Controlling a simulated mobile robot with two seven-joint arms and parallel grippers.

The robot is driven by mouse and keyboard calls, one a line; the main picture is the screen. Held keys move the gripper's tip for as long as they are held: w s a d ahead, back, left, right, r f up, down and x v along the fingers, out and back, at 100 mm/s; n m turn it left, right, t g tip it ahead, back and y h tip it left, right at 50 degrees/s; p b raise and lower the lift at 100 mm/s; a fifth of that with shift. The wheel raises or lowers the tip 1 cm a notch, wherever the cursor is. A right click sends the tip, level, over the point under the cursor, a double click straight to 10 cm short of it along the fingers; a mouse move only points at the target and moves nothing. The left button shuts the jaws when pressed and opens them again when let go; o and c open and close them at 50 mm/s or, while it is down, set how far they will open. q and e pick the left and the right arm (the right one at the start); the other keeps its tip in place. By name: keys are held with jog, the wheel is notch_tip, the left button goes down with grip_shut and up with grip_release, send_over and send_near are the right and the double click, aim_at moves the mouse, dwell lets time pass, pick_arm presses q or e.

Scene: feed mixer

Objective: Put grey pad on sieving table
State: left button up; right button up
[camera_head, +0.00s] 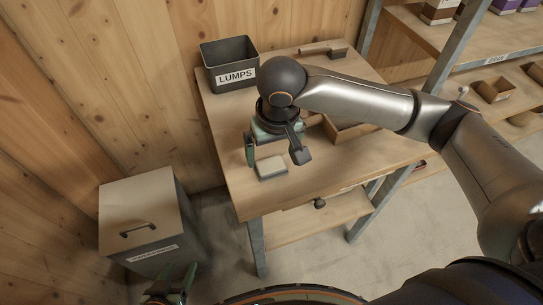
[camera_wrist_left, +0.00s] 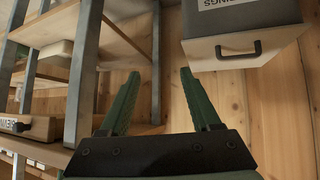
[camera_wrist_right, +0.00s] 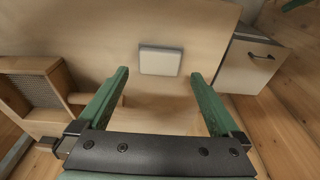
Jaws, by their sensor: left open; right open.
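The grey pad (camera_head: 272,168) lies flat on the wooden table (camera_head: 235,180), near its front left edge. It shows as a pale square pad (camera_wrist_right: 160,60) in the right wrist view, beyond and between the fingertips. My right gripper (camera_head: 274,151) is open and above the table beside the pad, with nothing between its fingers (camera_wrist_right: 160,74). My left gripper (camera_head: 176,283) is low at the bottom of the head view, away from the table. It is open and empty in the left wrist view (camera_wrist_left: 160,72).
A dark bin labelled LUMPS (camera_head: 229,65) stands at the table's back left. A wooden framed box (camera_head: 346,132) is partly hidden behind my right arm; a brush-like tool (camera_head: 325,49) lies at the back. A lidded bin (camera_head: 142,220) stands left on the floor. Shelves (camera_head: 480,50) stand right.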

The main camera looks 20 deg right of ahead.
aim_at(274, 176)
pick_arm(q)
jog(key=shift+s+a+r+p, duration=0.2)
jog(key=shift+s+a+p, duration=0.3)
jog(key=shift+s+p, duration=0.1)
pick_arm(e)
notch_tip(274, 176, up, 8)
jog(key=s, duration=0.1)
jog(key=shift+s+f, duration=0.15)
jog(key=shift+f, duration=0.1)
pick_arm(q)
jog(key=shift+w, duration=0.15)
